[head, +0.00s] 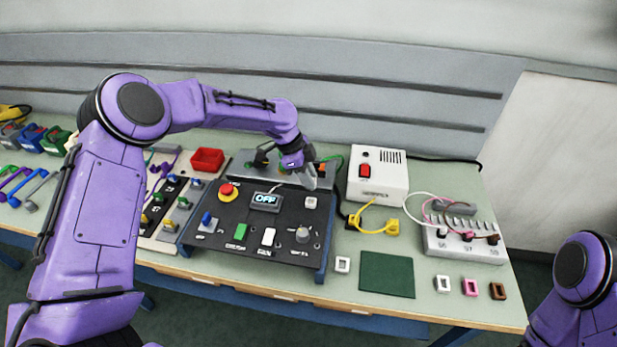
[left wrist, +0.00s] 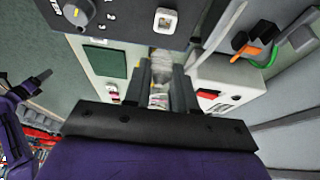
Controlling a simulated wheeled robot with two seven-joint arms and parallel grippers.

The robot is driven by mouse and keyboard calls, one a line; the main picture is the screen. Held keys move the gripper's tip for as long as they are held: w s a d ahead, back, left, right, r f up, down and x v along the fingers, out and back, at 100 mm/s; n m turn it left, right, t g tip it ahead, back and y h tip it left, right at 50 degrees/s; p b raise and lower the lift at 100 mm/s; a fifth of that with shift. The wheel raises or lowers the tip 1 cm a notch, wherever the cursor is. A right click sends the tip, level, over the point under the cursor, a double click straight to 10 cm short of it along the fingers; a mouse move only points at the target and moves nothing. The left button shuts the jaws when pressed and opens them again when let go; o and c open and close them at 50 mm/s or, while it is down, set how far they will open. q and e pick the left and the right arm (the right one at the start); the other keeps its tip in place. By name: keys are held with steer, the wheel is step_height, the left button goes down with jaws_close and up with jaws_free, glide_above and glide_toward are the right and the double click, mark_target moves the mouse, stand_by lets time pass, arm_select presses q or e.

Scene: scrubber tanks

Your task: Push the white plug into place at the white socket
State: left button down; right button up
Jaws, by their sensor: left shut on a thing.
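A small white square socket (head: 442,284) lies at the front right of the table, in line with a pink and a brown one. The held thing is well apart from it. Another white square piece (head: 342,264) lies beside the green mat.
The white box (head: 378,175) with a red switch stands just right of the left gripper. A yellow cable (head: 373,222) lies in front of it. A labelled grey block (head: 462,243) with white and pink cables is farther right. The green mat (head: 387,275) is bare.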

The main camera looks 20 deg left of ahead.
arm_select(q)
steer(key=shift+f+b, duration=1.45)
steer(key=shift+f, duration=0.9)
steer(key=shift+r+p, duration=0.1)
steer(key=shift+p, duration=0.2)
steer(key=shift+f, duration=0.2)
steer(key=shift+f+b, duration=0.75)
steer(key=shift+f, duration=0.15)
steer(key=shift+c, duration=1.8)
jaws_free()
steer(key=shift+r, duration=0.1)
